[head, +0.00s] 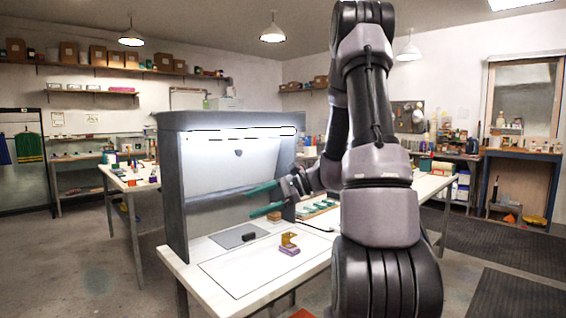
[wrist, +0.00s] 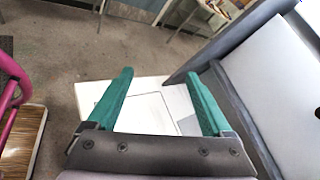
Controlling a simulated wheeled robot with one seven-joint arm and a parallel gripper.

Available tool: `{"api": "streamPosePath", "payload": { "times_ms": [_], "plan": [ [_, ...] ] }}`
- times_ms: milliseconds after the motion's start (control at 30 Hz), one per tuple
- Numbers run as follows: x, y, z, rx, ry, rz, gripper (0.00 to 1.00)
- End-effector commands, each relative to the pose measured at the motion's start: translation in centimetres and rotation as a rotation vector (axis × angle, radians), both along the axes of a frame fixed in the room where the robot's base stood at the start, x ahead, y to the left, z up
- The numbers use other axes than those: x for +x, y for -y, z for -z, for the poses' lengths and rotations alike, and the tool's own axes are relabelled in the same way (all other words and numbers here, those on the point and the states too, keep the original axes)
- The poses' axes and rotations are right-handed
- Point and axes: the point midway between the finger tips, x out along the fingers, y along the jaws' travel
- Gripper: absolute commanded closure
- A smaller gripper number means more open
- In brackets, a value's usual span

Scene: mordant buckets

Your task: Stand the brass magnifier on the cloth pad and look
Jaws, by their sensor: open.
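The brass magnifier (head: 289,239) is a small yellow folding frame in the head view. It appears to stand on or against a small purple block (head: 289,251) on the white worktable. A flat grey rectangle (head: 226,240), which looks like the cloth pad, lies to its left under the lit hood. A small black object (head: 249,237) sits on the pad's right part. My gripper (head: 266,199) has green fingers, spread apart and empty, above the table in front of the hood. In the wrist view my gripper (wrist: 160,95) is open over the white tabletop; the magnifier is not seen there.
The grey hood (head: 176,185) rises at the table's left and back. A tray with green pieces (head: 318,208) and a small brown block (head: 274,216) lie behind the magnifier. A white outlined sheet (head: 240,270) leaves the table's front clear.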

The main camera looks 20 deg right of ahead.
Motion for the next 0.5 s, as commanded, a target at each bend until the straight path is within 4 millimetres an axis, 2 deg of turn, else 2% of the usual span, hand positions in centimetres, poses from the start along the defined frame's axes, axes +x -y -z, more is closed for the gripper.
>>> {"api": "streamPosePath", "payload": {
  "times_ms": [33, 200, 333, 500],
  "plan": [
    [-1.5, -1.4, -1.5, -0.081, 0.033, -0.069, 0.15],
    [-6.9, -3.8, -4.7, -0.359, 0.128, -0.265, 0.15],
    [-10.6, -4.4, -6.7, -0.580, 0.228, -0.379, 0.15],
    [-14.7, -3.8, -9.5, -0.864, 0.390, -0.471, 0.15]
  ]
}}
